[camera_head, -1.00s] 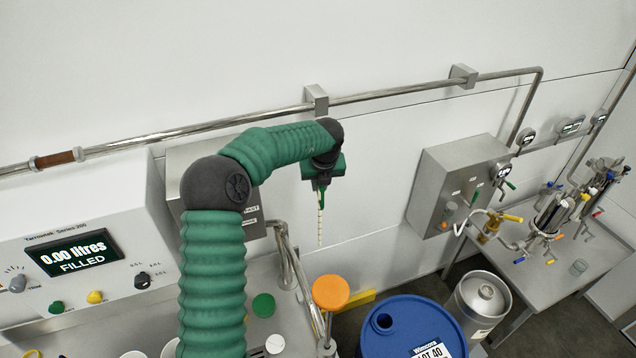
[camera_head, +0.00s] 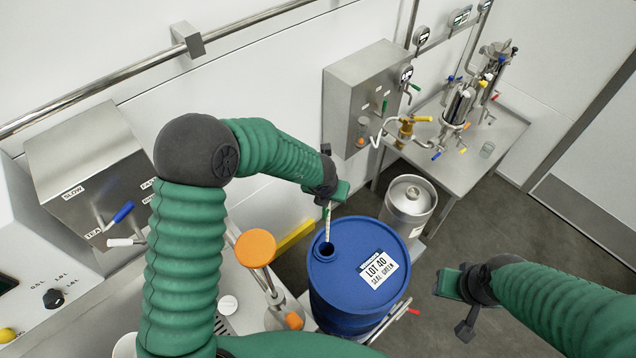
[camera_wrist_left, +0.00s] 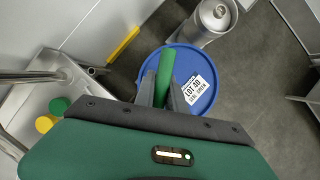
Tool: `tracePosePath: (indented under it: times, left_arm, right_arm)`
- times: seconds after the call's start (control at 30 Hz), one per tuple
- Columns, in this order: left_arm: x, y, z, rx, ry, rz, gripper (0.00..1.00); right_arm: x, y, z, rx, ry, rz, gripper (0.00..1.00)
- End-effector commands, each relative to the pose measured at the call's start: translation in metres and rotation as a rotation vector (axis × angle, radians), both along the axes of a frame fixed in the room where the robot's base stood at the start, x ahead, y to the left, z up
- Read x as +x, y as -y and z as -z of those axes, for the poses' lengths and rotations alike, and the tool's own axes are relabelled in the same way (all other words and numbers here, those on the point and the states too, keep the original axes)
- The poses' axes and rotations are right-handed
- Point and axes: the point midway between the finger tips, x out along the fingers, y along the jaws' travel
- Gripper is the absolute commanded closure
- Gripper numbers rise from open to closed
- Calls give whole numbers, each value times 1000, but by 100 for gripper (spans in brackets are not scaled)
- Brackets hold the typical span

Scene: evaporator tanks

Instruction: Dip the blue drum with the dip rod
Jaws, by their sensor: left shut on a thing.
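The blue drum (camera_head: 341,298) stands upright, right of the bench, with a white label reading "LOT 40 SEAL GREEN". Its dark open bung hole (camera_head: 326,249) is at the lid's left side. My left gripper (camera_head: 326,206) is shut on the green handle of the dip rod (camera_head: 328,227). The pale, marked rod hangs down nearly upright over the bung hole. I cannot tell whether its tip is inside. In the left wrist view the green handle (camera_wrist_left: 165,76) sits between the fingers, with the drum lid (camera_wrist_left: 205,103) beyond. My right gripper (camera_head: 449,284) is right of the drum; its jaws are unclear.
A steel keg (camera_head: 409,207) stands just behind the drum. An orange-topped item (camera_head: 255,248) rises at the bench edge, left of the drum. A steel wall box (camera_head: 360,98) and a table with valves (camera_head: 480,132) are behind. Floor at right is clear.

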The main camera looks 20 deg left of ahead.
Motion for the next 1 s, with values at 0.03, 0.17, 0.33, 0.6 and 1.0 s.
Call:
tracePosePath:
  times: [0.03, 0.17, 0.33, 0.6, 1.0]
  left_arm:
    - [1, 0, 0, 0, 0, -1, 100]
    - [2, 0, 0, 0, -2, -1, 100]
    - [1, -1, 9, -1, -4, -3, 100]
    - [1, -1, 38, -1, -3, -1, 100]
    - [1, -1, 48, -1, -2, -3, 100]
  right_arm:
    - [0, 0, 0, 0, 0, 0, 64]
    - [0, 0, -2, 0, 0, 0, 64]
    - [0, 0, 3, 0, 0, 0, 64]
    - [0, 0, 28, 0, 0, 0, 64]
    - [0, 0, 35, 0, 0, 0, 64]
